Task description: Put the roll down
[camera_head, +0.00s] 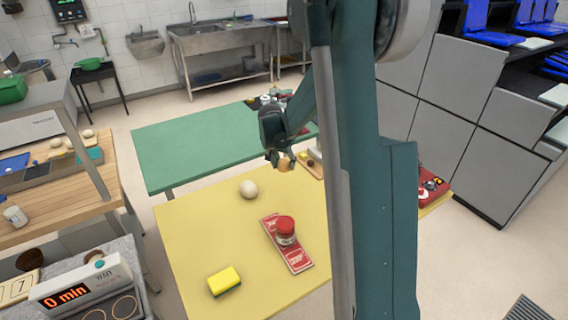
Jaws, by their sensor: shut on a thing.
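My gripper (281,158) is above the far edge of the yellow table (190,235), near the green table behind it. It is shut on a small tan roll (287,165), which is partly hidden by the fingers. I cannot tell exactly how high the roll is over the surface. A pale, round roll-like ball (248,189) sits alone on the yellow table, in front of my gripper and to its left.
A red-lidded jar (285,229) stands on a red and white strip (292,256). A yellow sponge (224,281) lies near the front. A small board (316,170) is right of my gripper. The green table (190,145) is mostly clear.

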